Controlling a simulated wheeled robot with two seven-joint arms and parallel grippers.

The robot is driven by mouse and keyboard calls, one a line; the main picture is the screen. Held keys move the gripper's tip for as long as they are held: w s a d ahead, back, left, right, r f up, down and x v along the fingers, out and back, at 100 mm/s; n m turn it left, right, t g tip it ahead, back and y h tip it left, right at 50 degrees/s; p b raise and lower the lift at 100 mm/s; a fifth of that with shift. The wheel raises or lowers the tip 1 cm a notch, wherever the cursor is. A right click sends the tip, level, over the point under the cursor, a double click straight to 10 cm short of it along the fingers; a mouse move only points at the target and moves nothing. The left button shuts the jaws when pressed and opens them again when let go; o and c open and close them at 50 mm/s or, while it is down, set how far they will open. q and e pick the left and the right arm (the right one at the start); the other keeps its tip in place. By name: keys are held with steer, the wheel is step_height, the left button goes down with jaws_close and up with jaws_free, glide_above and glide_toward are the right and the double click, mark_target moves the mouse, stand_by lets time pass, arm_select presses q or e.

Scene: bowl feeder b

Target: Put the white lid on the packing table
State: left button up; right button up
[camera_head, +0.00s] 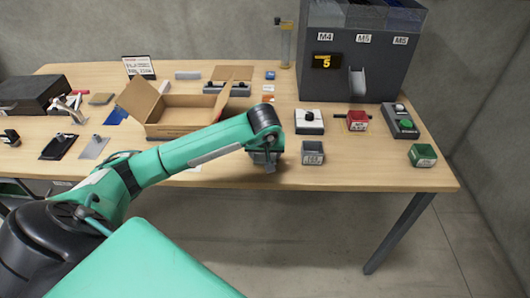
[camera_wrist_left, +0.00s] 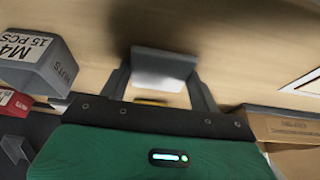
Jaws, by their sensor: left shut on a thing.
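My left gripper (camera_head: 267,163) hangs over the front part of the packing table (camera_head: 365,172), just left of a grey bin (camera_head: 313,155). In the left wrist view it is shut on a flat piece with a grey edge and a bright white face, which I take to be the white lid (camera_wrist_left: 160,80). The lid sits between the two fingers, with wooden tabletop behind it. Whether it touches the table I cannot tell. In the head view the arm and gripper hide most of it. My right gripper is not in view.
An open cardboard box (camera_head: 180,112) stands left of the gripper. A red bin (camera_head: 357,121), a green bin (camera_head: 423,154) and a black-and-white knob device (camera_head: 309,121) stand to the right. A grey dispenser (camera_head: 350,60) is at the back. Bare tabletop lies along the front edge.

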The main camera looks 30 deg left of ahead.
mark_target(265, 159)
arm_select(q)
steer(key=shift+f, duration=0.15)
steer(key=o, duration=0.9)
steer(key=shift+o, duration=0.2)
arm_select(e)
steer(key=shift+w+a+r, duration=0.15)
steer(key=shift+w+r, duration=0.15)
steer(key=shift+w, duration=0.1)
arm_select(q)
steer(key=shift+r, duration=0.2)
steer(key=v, duration=1.2)
steer(key=shift+b, duration=0.3)
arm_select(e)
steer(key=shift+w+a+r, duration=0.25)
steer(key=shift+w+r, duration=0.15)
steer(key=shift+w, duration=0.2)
